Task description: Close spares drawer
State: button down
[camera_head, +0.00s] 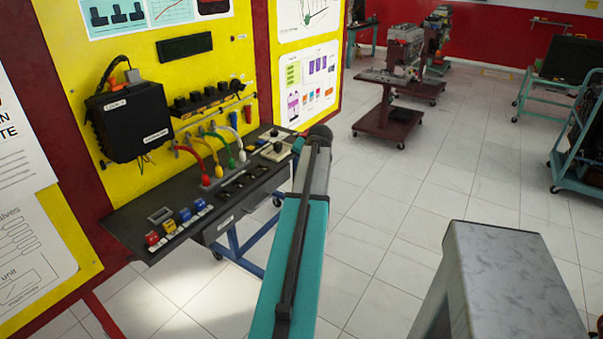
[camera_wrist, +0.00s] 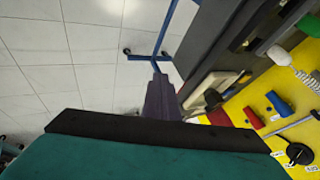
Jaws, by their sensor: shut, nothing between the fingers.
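The spares drawer (camera_head: 224,226) is a dark grey box with a small pale label on its front, under the black shelf (camera_head: 130,220) of the yellow trainer panel. My arm crosses in front of its right end, and I cannot tell how far out it stands. In the wrist view, my gripper (camera_wrist: 158,84) is shut and empty, pointing toward the blue stand legs beside the shelf's dark underside. It appears apart from the drawer. In the head view my gripper is hidden behind my arm.
Coloured hoses and plugs (camera_head: 215,160) stand on the shelf, with several coloured knobs (camera_head: 185,214) at its front left. A blue wheeled stand (camera_head: 238,252) is below. A dark red cart (camera_head: 384,125) stands farther back. The tiled floor between is clear.

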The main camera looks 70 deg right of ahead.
jog(key=shift+v, duration=1)
